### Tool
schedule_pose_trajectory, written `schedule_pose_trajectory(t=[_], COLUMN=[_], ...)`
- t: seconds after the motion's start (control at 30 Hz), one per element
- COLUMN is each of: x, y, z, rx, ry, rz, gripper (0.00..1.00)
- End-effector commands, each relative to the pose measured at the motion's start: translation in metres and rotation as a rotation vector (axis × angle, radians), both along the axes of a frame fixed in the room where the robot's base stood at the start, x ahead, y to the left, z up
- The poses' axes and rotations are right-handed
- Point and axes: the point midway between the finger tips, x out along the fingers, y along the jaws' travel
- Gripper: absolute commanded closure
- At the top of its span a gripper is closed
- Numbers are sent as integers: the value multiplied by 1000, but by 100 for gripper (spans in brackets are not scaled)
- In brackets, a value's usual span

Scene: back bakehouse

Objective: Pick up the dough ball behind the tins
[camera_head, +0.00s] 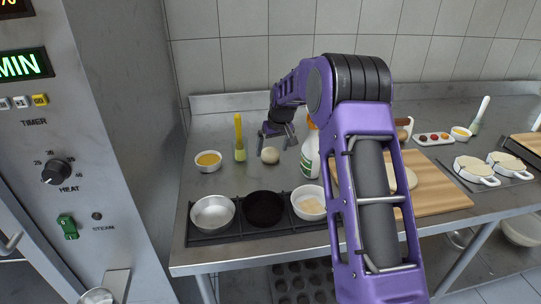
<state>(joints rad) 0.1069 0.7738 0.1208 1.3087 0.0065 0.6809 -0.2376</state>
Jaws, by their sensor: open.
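The dough ball (270,155) is small, pale and round. It sits on the steel table behind the row of tins. I cannot tell whether the fingers touch the ball. Nothing is held.
A yellow brush in a jar (239,140) and a bowl of yellow liquid (208,161) stand left of the ball. A white and green bottle (310,155) stands close on the right. A wooden board (440,190) lies further right. An oven (95,120) borders the left.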

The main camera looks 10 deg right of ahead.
Motion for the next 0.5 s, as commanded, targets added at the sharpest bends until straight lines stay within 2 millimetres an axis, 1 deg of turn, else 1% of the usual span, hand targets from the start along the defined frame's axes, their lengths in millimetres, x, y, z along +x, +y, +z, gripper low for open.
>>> schedule_pose_trajectory(t=[0.03, 0.13, 0.37, 0.4, 0.47, 0.5], x=[3, 7, 7, 7, 7, 7], y=[1, 1, 1, 1, 1, 1], z=[-7, -14, -16, -16, -16, -16], rx=[0, 0, -1, -1, 0, 0], ry=[1, 0, -1, -1, -1, -1], rz=[0, 0, 0, 0, 0, 0], gripper=[0, 0, 0, 2, 13, 20])
